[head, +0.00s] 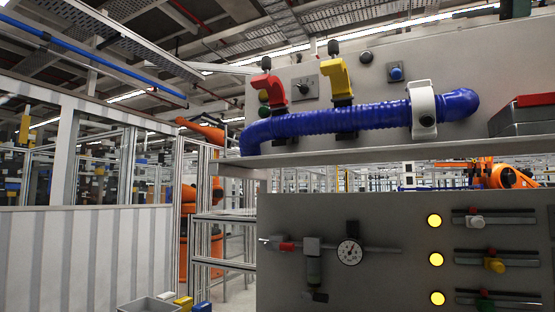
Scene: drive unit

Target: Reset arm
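My gripper and arm are not in view in the head view. In front of me is a grey upper panel (440,65) with a blue ribbed hose (375,117) running along it. A red clamp (274,88) stands upright at the hose's left. A yellow clamp (336,77) is near its middle, and a white clamp (423,108) goes around it at the right.
A shelf edge (400,152) juts out below the hose. A lower panel (390,220) carries a pressure gauge (350,252), lit yellow lamps (435,260) and sliders (494,264). A red-topped box (525,115) sits at right. A white fence (70,255) stands left.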

